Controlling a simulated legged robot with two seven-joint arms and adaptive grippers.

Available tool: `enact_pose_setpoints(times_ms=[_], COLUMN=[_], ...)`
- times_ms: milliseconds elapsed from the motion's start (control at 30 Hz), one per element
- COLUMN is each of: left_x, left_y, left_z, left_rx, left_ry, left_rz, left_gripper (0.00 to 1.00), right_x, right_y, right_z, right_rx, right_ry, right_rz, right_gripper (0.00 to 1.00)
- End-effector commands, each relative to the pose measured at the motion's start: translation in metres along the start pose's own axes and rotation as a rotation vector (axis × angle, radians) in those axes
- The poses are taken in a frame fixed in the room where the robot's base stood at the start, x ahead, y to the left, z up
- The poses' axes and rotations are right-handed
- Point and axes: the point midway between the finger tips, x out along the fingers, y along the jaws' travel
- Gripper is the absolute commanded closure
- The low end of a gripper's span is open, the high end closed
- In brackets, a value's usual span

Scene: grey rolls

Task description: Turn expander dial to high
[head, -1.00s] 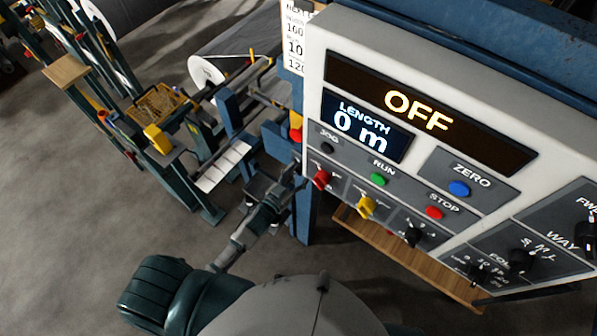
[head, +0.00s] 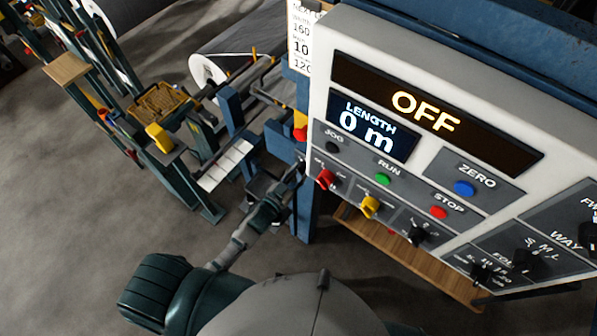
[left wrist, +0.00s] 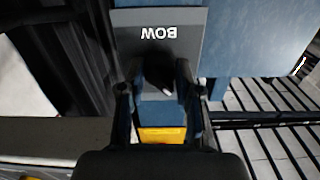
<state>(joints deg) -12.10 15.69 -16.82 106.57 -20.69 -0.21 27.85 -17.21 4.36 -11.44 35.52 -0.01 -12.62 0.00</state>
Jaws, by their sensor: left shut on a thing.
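In the left wrist view a black dial (left wrist: 160,70) sits on a dark grey plate (left wrist: 130,48) with the word BOW, which reads upside down. My left gripper (left wrist: 157,84) has a finger on each side of this dial and is shut on it. A white mark shows at the dial's lower edge. Scale marks around the dial do not show. In the head view my left gripper (head: 290,184) reaches the side of the blue post, left of the control panel; the dial is hidden there. My right gripper is not in view.
The white control panel (head: 325,80) shows OFF and LENGTH 0 m, with several buttons and knobs below. A blue post (head: 303,218) stands beside my left gripper. A wooden shelf (head: 362,236) lies under the panel. Roll machinery (head: 208,72) stands behind; grey floor is clear at left.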

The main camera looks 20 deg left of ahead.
Motion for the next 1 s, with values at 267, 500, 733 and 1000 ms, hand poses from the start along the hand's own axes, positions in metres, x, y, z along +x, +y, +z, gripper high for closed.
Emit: enact_pose_setpoints(times_ms=[267, 500, 733, 1000], left_x=[0.001, 0.002, 0.002, 0.002], left_y=[-0.003, -0.003, -0.002, -0.002], left_z=[-0.004, -0.005, -0.005, -0.005], left_rx=[0.203, 0.431, 0.65, 0.906], left_ry=[0.007, 0.007, 0.009, 0.009], left_rz=[-0.003, -0.004, -0.004, -0.005], left_gripper=[1.0, 1.0, 1.0, 1.0], right_x=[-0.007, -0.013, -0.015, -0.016], right_y=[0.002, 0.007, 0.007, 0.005], right_z=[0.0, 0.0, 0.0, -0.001], right_rx=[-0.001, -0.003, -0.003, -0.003], right_ry=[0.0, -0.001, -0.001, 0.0], right_rz=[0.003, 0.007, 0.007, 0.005], right_gripper=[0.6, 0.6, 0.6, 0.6])
